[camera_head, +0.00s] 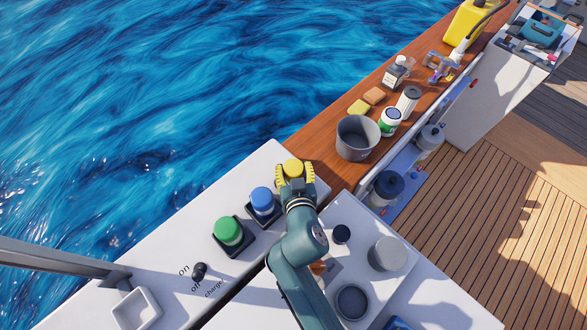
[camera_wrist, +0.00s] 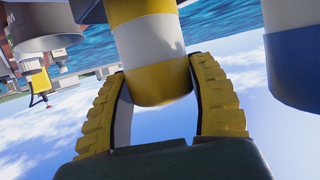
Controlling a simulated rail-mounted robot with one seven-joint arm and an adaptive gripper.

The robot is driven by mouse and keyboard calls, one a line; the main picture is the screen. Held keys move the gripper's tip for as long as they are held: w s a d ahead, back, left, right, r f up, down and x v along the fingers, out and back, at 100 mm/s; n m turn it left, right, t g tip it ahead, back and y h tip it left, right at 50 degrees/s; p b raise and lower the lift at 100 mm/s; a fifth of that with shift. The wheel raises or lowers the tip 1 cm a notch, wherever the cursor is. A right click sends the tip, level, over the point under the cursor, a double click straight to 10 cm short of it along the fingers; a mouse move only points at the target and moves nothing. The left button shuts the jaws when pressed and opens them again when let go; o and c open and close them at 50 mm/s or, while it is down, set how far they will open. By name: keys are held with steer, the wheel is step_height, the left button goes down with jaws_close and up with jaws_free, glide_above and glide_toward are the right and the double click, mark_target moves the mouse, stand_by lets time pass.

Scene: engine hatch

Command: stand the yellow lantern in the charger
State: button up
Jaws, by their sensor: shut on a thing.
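My gripper (camera_head: 294,172) is shut on the yellow lantern (camera_head: 293,167), over the white ledge. In the wrist view the lantern (camera_wrist: 150,45) is a cylinder with yellow and white bands between my two yellow ribbed fingers. The charger's black square sockets stand in a row on the ledge; one socket (camera_head: 220,244) holds the green lantern (camera_head: 228,231) and another holds the blue lantern (camera_head: 262,199). The blue lantern is beside the yellow one in the wrist view (camera_wrist: 292,60). The yellow lantern's lower end is hidden, so I cannot tell whether it is seated.
An on/off switch (camera_head: 199,270) stands near the charger lettering. A grey bucket (camera_head: 357,138), sponges (camera_head: 367,101) and bottles stand on the wooden shelf at right. A white box (camera_head: 365,250) with round containers is close to my arm. Open water lies beyond the ledge.

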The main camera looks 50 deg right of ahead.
steer(key=shift+f, duration=0.15)
steer(key=o, duration=1.2)
